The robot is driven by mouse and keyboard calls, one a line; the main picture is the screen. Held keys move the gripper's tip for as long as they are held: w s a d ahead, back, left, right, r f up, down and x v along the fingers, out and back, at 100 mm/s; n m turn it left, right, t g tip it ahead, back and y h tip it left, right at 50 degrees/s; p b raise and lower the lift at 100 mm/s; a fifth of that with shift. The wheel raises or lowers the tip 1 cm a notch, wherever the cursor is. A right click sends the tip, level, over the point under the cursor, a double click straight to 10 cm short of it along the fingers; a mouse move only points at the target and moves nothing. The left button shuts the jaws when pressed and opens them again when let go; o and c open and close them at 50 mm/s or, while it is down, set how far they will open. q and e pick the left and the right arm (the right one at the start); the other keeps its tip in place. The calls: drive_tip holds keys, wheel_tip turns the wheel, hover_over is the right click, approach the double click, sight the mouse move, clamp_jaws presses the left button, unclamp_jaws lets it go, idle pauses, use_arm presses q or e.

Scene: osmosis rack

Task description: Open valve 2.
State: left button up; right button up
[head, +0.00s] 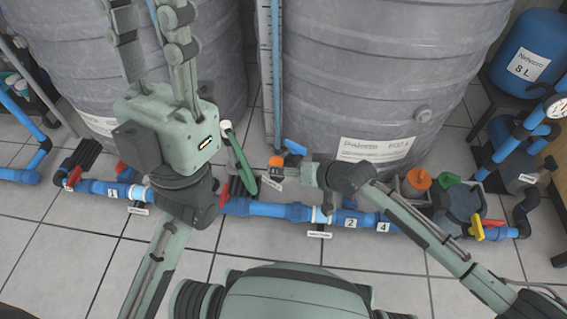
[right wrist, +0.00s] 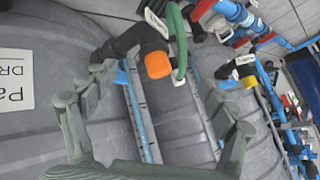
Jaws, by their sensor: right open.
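In the head view the label "2" (head: 350,222) sits on the blue floor pipe (head: 265,209), just left of label "4" (head: 383,227). I cannot make out a handle at label 2; my right arm passes just above it. My right gripper (head: 300,172) is above the pipe, pointing left. In the right wrist view its fingers (right wrist: 155,115) are spread and empty. An orange cap (right wrist: 158,65) on a black elbow shows beyond them; an orange cap also shows in the head view (head: 276,161). My left gripper (head: 150,20) points up, fingers apart, tips at the frame's top edge.
Two large grey tanks (head: 400,60) stand behind the pipe. A green handle or hose (head: 240,160) rises beside my left wrist. Red (head: 477,226) and yellow (head: 495,234) handles are at the right. A blue vessel (head: 530,50) stands far right. The tiled floor in front is partly clear.

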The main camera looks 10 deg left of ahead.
drive_tip(key=shift+t+y, duration=0.7)
drive_tip(key=shift+a+r, duration=0.55)
drive_tip(key=shift+r, duration=0.4)
drive_tip(key=shift+a+r, duration=0.5)
drive_tip(key=shift+r, duration=0.4)
